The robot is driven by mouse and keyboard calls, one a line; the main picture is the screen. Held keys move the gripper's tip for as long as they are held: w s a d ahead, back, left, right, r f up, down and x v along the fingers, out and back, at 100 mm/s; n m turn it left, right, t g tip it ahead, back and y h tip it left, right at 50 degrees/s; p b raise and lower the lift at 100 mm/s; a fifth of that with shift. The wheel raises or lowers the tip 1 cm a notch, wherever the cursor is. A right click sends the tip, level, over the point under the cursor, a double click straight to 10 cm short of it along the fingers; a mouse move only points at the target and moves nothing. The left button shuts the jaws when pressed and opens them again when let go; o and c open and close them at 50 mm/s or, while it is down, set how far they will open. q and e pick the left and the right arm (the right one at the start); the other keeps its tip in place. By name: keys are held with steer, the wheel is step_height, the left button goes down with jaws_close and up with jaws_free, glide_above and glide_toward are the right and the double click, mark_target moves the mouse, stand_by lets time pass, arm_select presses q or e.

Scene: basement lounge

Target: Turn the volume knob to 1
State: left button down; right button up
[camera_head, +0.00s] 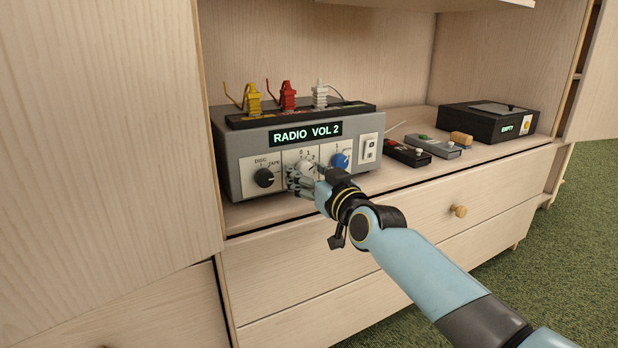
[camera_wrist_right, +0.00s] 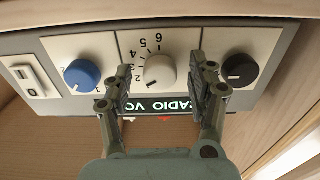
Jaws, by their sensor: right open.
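A grey radio unit (camera_head: 228,150) stands on the cabinet shelf. Its display (camera_head: 306,133) reads "RADIO VOL 2". The white volume knob (camera_head: 304,166) is in the middle of the front panel and partly hidden by my right gripper (camera_head: 302,182) in the head view. In the wrist view, which is upside down, the white knob (camera_wrist_right: 160,70) sits between the two fingers of my right gripper (camera_wrist_right: 164,76), with printed numbers around it. The fingers are open, with a visible gap on each side of the knob. My left gripper is not in view.
A black knob (camera_head: 264,178) and a blue knob (camera_head: 340,160) flank the white one. Yellow (camera_head: 254,98), red (camera_head: 288,95) and white (camera_head: 320,94) plugs stand on top. Remotes (camera_head: 432,146) and a black box (camera_head: 488,121) lie to the right.

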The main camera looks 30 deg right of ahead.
steer(key=c, duration=1.1)
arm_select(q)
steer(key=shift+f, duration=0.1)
arm_select(e)
steer(key=shift+f, duration=0.1)
steer(key=shift+c, duration=0.2)
steer(key=shift+n, duration=0.5)
steer(key=shift+f+n+b, duration=0.1)
steer(key=shift+n+b, duration=0.7)
steer(key=shift+n, duration=0.4)
steer(key=shift+n+b, duration=0.5)
steer(key=shift+n, duration=0.7)
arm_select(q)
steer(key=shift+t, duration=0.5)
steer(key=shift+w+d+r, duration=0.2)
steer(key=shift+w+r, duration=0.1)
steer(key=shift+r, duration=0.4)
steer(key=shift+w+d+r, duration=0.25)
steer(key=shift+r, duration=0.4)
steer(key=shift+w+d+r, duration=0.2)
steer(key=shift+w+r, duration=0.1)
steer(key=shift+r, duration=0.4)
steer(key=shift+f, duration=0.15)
arm_select(e)
steer(key=o, duration=1.1)
